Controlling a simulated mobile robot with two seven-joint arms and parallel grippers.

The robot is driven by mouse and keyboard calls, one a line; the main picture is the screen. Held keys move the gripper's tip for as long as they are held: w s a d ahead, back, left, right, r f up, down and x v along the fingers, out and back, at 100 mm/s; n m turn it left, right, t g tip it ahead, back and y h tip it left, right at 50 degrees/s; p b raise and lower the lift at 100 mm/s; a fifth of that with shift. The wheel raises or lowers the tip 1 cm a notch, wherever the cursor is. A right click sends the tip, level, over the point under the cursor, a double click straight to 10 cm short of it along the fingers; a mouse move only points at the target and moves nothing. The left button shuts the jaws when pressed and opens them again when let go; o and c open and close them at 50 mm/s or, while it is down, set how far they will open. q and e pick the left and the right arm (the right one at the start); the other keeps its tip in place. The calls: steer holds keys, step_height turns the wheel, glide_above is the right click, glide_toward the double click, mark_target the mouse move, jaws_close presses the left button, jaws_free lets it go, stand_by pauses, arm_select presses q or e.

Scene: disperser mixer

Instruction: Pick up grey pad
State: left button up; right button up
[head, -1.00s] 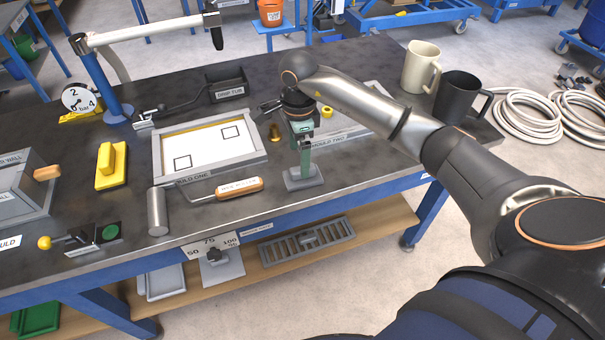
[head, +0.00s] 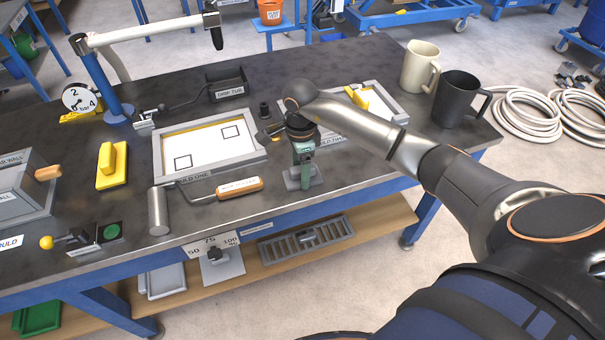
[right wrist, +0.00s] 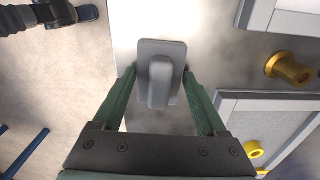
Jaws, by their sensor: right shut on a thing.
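The grey pad (head: 291,184) is a flat plate with an upright handle near the front edge of the bench. In the right wrist view the grey pad (right wrist: 160,62) lies between my fingertips, with its handle facing the camera. My right gripper (head: 305,184) points down over the pad, and its green fingers hide part of it. In the right wrist view my right gripper (right wrist: 160,78) has a finger at each side of the pad and is shut on it. I cannot tell whether the pad is clear of the bench. My left gripper is not in view.
Mould one (head: 257,153) is just left of the gripper, and mould two (head: 393,107) with a yellow pad (head: 362,98) is behind my arm. A roller (head: 158,211) lies to the left. Two mugs (head: 417,68) (head: 456,101) stand at the right. A brass piece (right wrist: 288,68) is close by.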

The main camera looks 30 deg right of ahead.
steer(key=c, duration=0.6)
steer(key=shift+r, duration=0.15)
steer(key=shift+c, duration=0.2)
steer(key=shift+r, duration=0.25)
step_height(320, 180, up, 2)
steer(key=shift+w+r+b, duration=0.1)
steer(key=shift+r+b, duration=0.05)
steer(key=shift+b, duration=0.2)
steer(key=s+a+r, duration=0.9)
steer(key=s+r, duration=0.1)
steer(key=s, duration=0.1)
